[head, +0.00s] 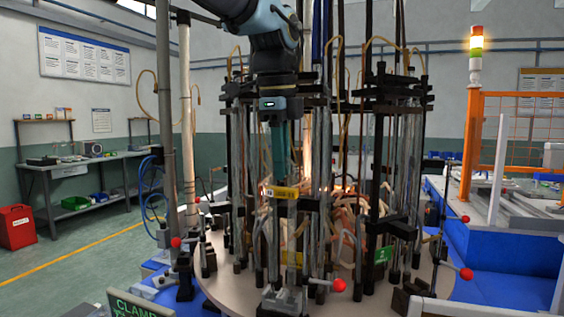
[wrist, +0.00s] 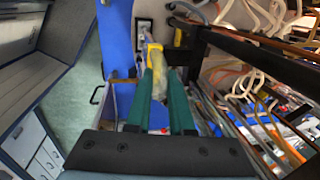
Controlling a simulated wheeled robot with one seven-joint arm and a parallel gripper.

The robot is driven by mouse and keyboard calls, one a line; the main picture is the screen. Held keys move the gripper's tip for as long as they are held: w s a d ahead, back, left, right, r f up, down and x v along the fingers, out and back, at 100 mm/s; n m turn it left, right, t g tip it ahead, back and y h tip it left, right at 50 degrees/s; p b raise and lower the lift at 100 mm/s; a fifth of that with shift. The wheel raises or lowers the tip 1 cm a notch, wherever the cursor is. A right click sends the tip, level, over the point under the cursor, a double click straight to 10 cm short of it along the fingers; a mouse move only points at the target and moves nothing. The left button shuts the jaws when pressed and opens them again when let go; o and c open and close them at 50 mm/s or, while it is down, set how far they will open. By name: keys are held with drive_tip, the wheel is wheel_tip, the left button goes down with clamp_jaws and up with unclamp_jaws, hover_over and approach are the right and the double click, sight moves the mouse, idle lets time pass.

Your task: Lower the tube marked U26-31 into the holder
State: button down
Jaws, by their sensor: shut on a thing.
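My gripper (head: 281,174) points down in front of the carousel, its teal fingers closed around a clear upright glass tube with a yellow label (head: 281,192). The label's writing is too small to read. The wrist view shows my green fingers (wrist: 165,85) shut on the tube (wrist: 157,66), with its yellow band just beyond the fingertips. A dark holder (head: 283,300) stands below the tube at the carousel's front edge. It also shows in the wrist view as a dark fitting (wrist: 145,24) past the tube's far end. I cannot tell whether the tube's lower end is inside it.
The round carousel plate (head: 225,283) carries several upright glass tubes, dark posts and clamps close behind and right of my gripper. Red-knobbed clamps (head: 338,285) stick out at its edge. An orange fence (head: 510,130) stands right; a workbench (head: 85,165) stands left.

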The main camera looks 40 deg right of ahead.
sight(282, 188)
drive_tip(key=shift+f+b, duration=1.05)
drive_tip(key=shift+f, duration=0.8)
idle(0.6)
drive_tip(key=c, duration=0.7)
unclamp_jaws()
drive_tip(key=shift+r, duration=0.15)
drive_tip(key=shift+r+p, duration=2.15)
drive_tip(key=shift+p, duration=0.05)
drive_tip(key=shift+r, duration=0.1)
drive_tip(key=r, duration=0.3)
drive_tip(key=a+r+b, duration=0.1)
drive_tip(key=r, duration=0.3)
drive_tip(key=s+r, duration=0.1)
drive_tip(key=r, duration=0.2)
drive_tip(key=shift+a+r, duration=0.2)
drive_tip(key=shift+a, duration=0.1)
